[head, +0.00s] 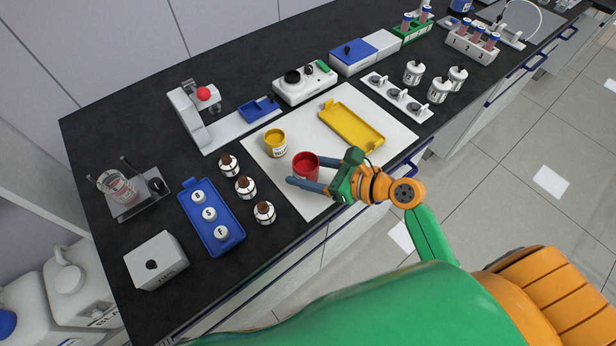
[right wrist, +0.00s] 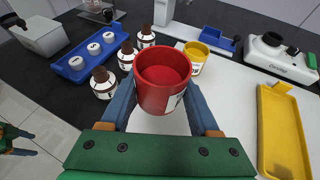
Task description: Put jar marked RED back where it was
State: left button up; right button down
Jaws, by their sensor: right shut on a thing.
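The red jar (head: 306,164) is an open red cup with a white label, over the left part of the white mat (head: 383,106). My right gripper (head: 322,172) is shut on it, with one finger on each side. In the right wrist view the red jar (right wrist: 162,82) sits upright between the blue fingers. I cannot tell whether its base touches the mat. A yellow jar (head: 275,142) with a white label stands on the mat just behind it, and also shows in the right wrist view (right wrist: 195,57).
A yellow tray (head: 352,124) lies empty on the mat to the right. Several brown-capped bottles (head: 245,187) stand left of the red jar, beside a blue tray (head: 222,237) of white-capped jars. The mat between the jars and yellow tray is clear.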

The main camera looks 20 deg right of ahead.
aim_at(306, 170)
jog(key=w+f, duration=0.1)
jog(key=w+f+b, duration=0.1)
jog(key=f, duration=0.1)
jog(key=w+d+f, duration=0.1)
jog(key=shift+w+f, duration=0.1)
jog(key=shift+f, duration=0.2)
pick_arm(q)
jog(key=shift+f+b, duration=0.5)
jog(key=shift+f, duration=0.95)
pick_arm(e)
jog(key=shift+f, duration=1.35)
jog(key=shift+f, duration=0.15)
jog(key=shift+c, duration=0.6)
grip_release()
jog(key=shift+s+d+r, duration=0.25)
jog(key=shift+s+r, duration=0.05)
jog(key=v, duration=1.1)
jog(key=shift+r, duration=0.2)
jog(key=shift+s, duration=0.1)
